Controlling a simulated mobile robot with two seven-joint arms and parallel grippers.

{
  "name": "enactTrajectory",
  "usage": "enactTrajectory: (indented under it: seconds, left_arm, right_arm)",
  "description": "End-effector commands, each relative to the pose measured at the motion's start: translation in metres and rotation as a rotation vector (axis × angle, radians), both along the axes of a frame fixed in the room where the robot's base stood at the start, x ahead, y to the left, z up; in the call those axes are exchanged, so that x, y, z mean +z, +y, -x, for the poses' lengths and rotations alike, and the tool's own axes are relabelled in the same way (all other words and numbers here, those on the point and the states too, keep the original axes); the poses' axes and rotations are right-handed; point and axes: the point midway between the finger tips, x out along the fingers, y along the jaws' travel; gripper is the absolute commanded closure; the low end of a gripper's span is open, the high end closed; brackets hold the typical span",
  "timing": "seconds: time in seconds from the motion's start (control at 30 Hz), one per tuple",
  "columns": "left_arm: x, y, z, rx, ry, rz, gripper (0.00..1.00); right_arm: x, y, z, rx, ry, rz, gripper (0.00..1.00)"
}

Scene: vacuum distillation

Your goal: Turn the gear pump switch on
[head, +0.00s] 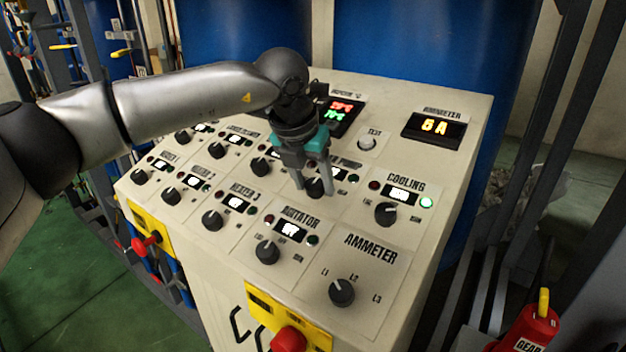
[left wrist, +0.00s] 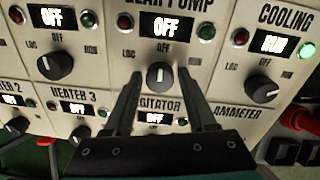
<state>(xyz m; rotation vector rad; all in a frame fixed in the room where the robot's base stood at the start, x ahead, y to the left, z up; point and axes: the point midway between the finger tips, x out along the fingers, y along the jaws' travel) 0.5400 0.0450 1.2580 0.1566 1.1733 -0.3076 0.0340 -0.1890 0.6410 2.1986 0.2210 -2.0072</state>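The gear pump switch is a black rotary knob (left wrist: 160,75) below a display reading OFF (left wrist: 160,25) and the label GEAR PUMP; its white mark points up toward OFF. In the head view the knob (head: 315,187) is partly covered by my left gripper (head: 314,190). In the left wrist view my left gripper (left wrist: 163,85) is open, with one finger on each side of the knob. I cannot tell whether the fingers touch it. The red and green lamps beside the display look dark. My right gripper is not in view.
The sloping panel (head: 400,145) carries several similar knobs close by, including the cooling knob (head: 386,213), agitator knob (head: 267,252) and ammeter knob (head: 342,292). A test button (head: 367,143) is behind. Red switches on yellow plates (head: 290,340) are on the front face.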

Motion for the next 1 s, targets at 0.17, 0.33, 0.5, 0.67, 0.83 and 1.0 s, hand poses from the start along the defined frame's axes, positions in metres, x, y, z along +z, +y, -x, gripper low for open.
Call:
enactTrajectory:
  seconds: [0.17,0.33,0.5,0.67,0.83,1.0]
  left_arm:
    - [0.0004,0.0002,0.0000,0.000,0.000,0.000,0.65]
    - [0.0006,0.0004,-0.0001,0.000,0.000,-0.001,0.84]
    - [0.0007,0.0005,-0.0001,0.001,-0.001,0.000,1.00]
    - [0.0007,0.0007,-0.0002,0.000,-0.001,-0.001,1.00]
    - [0.0002,0.0008,-0.0003,-0.019,-0.004,-0.008,1.00]
    - [-0.0007,0.0008,-0.0001,-0.082,-0.018,-0.030,1.00]
  right_arm:
    - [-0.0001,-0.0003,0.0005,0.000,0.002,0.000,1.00]
    - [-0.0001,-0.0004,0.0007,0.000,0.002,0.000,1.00]
    - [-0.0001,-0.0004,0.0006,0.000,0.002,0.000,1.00]
    - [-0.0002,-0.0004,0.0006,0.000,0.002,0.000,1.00]
    - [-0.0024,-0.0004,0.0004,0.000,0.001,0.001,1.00]
    - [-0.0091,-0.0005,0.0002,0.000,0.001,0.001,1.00]
